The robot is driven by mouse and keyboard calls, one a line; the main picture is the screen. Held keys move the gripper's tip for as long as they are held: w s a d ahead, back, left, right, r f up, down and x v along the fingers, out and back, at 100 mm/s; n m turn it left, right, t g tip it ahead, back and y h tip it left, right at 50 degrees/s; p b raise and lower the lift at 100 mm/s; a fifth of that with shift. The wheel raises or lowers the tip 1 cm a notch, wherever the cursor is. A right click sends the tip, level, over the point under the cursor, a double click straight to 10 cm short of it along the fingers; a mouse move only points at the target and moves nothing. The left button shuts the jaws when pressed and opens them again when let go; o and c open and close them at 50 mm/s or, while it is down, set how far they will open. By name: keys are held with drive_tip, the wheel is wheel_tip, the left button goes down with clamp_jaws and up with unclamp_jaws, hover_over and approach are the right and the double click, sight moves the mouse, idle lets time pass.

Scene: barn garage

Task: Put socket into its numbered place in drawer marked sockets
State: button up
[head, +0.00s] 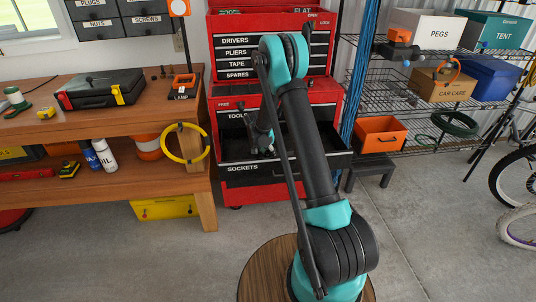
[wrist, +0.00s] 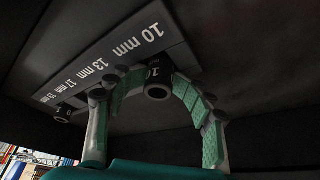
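The drawer marked SOCKETS (head: 243,169) is pulled open low in the red tool cabinet. My gripper (head: 266,148) is at that drawer in the head view, largely hidden by my arm. In the wrist view my gripper's green-padded fingers (wrist: 159,78) arch inward and meet around a dark socket (wrist: 157,91) marked 10. The socket is just below the 10 mm end of a size strip (wrist: 118,62), which also reads 13, 17 and what looks like 19 mm. I cannot tell whether the socket touches the strip. Another dark socket (wrist: 63,113) is at the strip's far left end.
Dark drawer walls close in around my gripper. A wooden workbench (head: 140,115) with a yellow ring (head: 207,144) hanging at its end stands left of the cabinet. Wire shelves with an orange bin (head: 380,134) and a grey step stool (head: 372,165) stand to the right.

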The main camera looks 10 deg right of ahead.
drive_tip(key=shift+r, duration=0.15)
drive_tip(key=v, duration=1.2)
drive_tip(key=s+d+r+n+y, duration=0.1)
drive_tip(key=s+d+r, duration=0.15)
drive_tip(key=s, duration=0.25)
drive_tip(key=s+d+r+n, duration=0.1)
drive_tip(key=s+r, duration=0.3)
drive_tip(key=s+d+n+y, duration=0.1)
drive_tip(key=s+d+n, duration=0.1)
drive_tip(key=s, duration=1.2)
drive_tip(key=s+d+n+t+y, duration=0.1)
drive_tip(key=s+n, duration=0.4)
drive_tip(key=s, duration=1)
drive_tip(key=shift+s+d, duration=0.2)
drive_tip(key=shift+d, duration=0.2)
drive_tip(key=shift+f, duration=0.1)
